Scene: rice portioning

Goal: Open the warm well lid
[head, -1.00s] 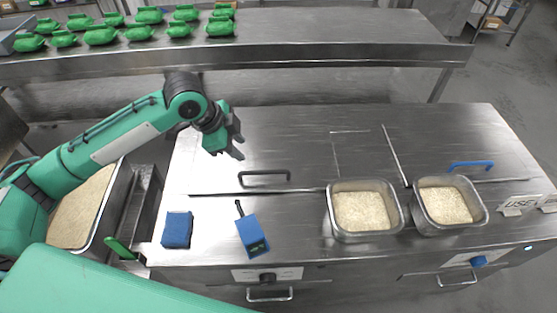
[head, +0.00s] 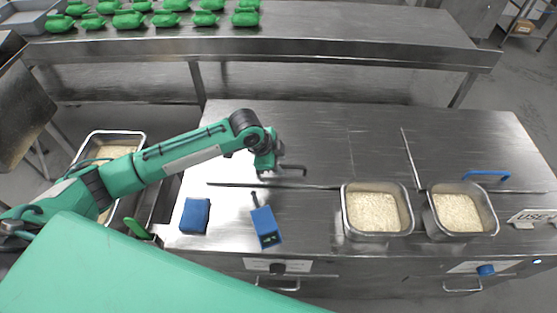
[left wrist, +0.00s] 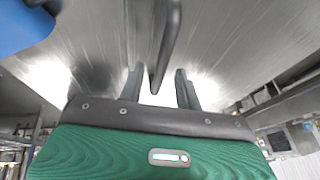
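A flat steel lid (head: 310,140) with a black bar handle (head: 292,167) lies closed in the left part of the counter. Another lid (head: 465,145) with a blue handle (head: 488,174) lies closed at the right. No readable label shows which is the warm well. My left gripper (head: 270,175) is at the left end of the black handle and hides part of it. In the left wrist view its two fingers (left wrist: 160,88) are apart, with the dark handle (left wrist: 167,45) between them. I see a gap beside the handle. My right gripper is not in view.
Two steel pans of rice, left (head: 376,212) and right (head: 458,212), stand in front of the lids. A blue sponge (head: 195,215) and a blue box-shaped tool (head: 266,227) lie near the front edge. Green packets (head: 130,19) line the back shelf.

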